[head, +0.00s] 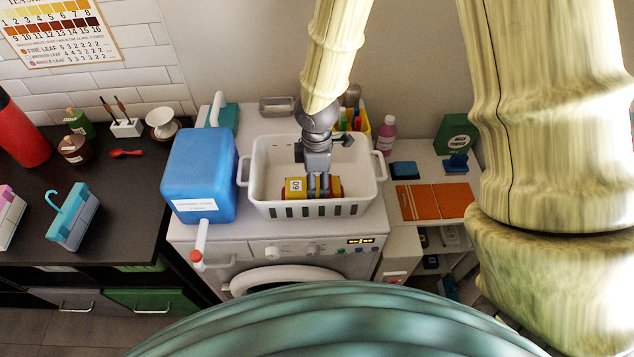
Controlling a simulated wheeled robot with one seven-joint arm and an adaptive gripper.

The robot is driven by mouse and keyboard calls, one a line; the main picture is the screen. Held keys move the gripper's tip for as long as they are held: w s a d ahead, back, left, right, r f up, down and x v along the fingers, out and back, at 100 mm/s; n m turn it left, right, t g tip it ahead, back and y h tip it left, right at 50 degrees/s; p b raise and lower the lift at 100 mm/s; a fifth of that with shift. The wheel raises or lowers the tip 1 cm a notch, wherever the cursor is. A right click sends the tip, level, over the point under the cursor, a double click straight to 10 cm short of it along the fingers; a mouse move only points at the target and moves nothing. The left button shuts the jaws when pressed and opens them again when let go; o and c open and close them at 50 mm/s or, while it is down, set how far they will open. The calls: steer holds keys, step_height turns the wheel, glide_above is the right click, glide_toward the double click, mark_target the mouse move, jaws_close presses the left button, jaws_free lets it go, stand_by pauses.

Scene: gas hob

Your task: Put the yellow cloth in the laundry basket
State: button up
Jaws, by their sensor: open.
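The white laundry basket (264,202) stands on top of the washing machine. My gripper (318,190) reaches down inside it with its fingers open. A yellow and red item (296,188) with a white label reading 60 lies in the basket at the fingers. I cannot tell whether the fingers touch it. It looks more like a packet than a cloth. No other plainly yellow cloth shows; two flat orange pieces (415,202) lie on the white surface to the right.
A large blue container (198,178) stands close to the left of the basket on the washing machine (300,250). A pink bottle (385,138) and a yellow caddy (362,122) are behind and right. Blue sponge-like items (404,169) and a green box (455,134) stand farther right.

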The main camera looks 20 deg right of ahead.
mark_target(317, 185)
step_height(317, 185, up, 11)
steer(key=b, duration=0.1)
steer(key=shift+b, duration=0.3)
stand_by(0.4)
